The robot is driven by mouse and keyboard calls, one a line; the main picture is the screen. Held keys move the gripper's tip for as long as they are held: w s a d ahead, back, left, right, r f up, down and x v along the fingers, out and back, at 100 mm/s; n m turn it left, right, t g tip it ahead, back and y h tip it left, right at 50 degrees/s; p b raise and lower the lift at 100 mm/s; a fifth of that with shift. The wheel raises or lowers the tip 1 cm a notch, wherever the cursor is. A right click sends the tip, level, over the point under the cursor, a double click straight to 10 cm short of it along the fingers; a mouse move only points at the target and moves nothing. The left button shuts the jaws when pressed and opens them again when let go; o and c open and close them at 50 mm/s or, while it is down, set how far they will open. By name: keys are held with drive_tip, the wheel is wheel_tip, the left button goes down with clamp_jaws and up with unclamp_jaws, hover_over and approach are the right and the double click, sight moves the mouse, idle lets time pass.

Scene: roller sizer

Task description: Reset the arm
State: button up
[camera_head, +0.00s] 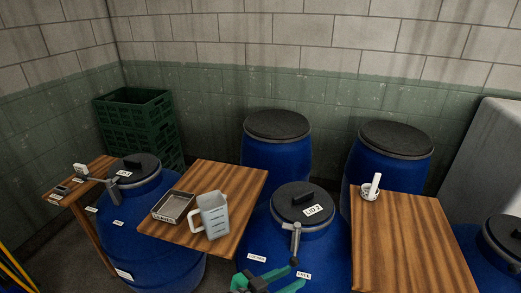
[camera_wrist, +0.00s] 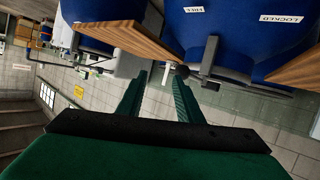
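My gripper (camera_head: 268,286) shows at the bottom edge of the head view, partly cut off, in front of the blue drum (camera_head: 256,232) with the lid marked LID 2 (camera_head: 303,205). In the wrist view its two green fingers (camera_wrist: 158,80) stand apart with nothing between them, so it is open and empty. A grey lever (camera_head: 296,240) with a black knob hangs down from that lid's rim. The lever (camera_wrist: 209,62) also shows in the wrist view, just beyond and right of the fingers. I cannot tell whether the fingers touch anything.
A wooden board (camera_head: 238,180) left of the drum holds a grey tray (camera_head: 172,206) and a measuring jug (camera_head: 213,214). More blue drums (camera_head: 275,155) and green crates (camera_head: 135,125) stand behind.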

drive_tip(key=s+a+f+n+t+y, duration=0.2)
drive_tip(key=s+a+f+n+y, duration=0.15)
drive_tip(key=s+f+n, duration=0.35)
drive_tip(key=s+a+f+n+t+y, duration=0.25)
drive_tip(key=s+f+y, duration=0.2)
drive_tip(key=f, duration=0.45)
drive_tip(key=s+r+t+y, duration=0.1)
drive_tip(key=s+r, duration=0.2)
drive_tip(key=s, duration=0.6)
drive_tip(key=s+a+r+t+y, duration=0.1)
drive_tip(key=s+r+y, duration=0.1)
drive_tip(key=s, duration=0.8)
drive_tip(key=shift+a+r, duration=0.25)
drive_tip(key=shift+r, duration=0.6)
drive_tip(key=shift+t, duration=0.25)
